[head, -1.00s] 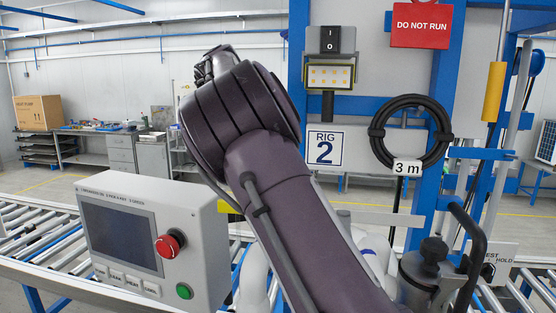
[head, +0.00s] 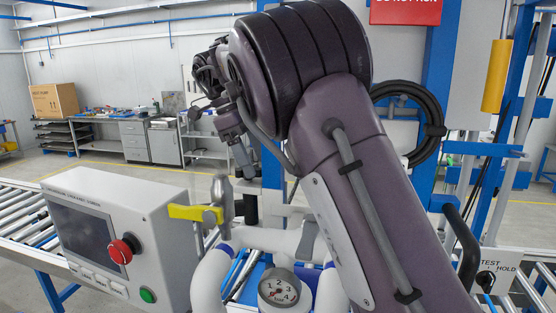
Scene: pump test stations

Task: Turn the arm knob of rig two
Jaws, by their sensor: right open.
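A white plate (head: 496,262) marked TEST and HOLD stands at the right edge, with a dark knob (head: 486,280) at its lower left. Whether this is the arm knob, I cannot tell. A grey control box (head: 168,222) at the left has a screen, a red mushroom button (head: 122,249) and a green button (head: 147,295). My right arm rises across the middle and bends over to the left. My right gripper (head: 245,162) is small and partly hidden, open, above the pipes and far left of the dark knob. The RIG 2 sign is hidden behind my arm. My left gripper is not in view.
A black coiled hose (head: 432,120) hangs on the blue frame, partly covered. A black curved handle (head: 466,245) is near the plate. Roller conveyors run on both sides.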

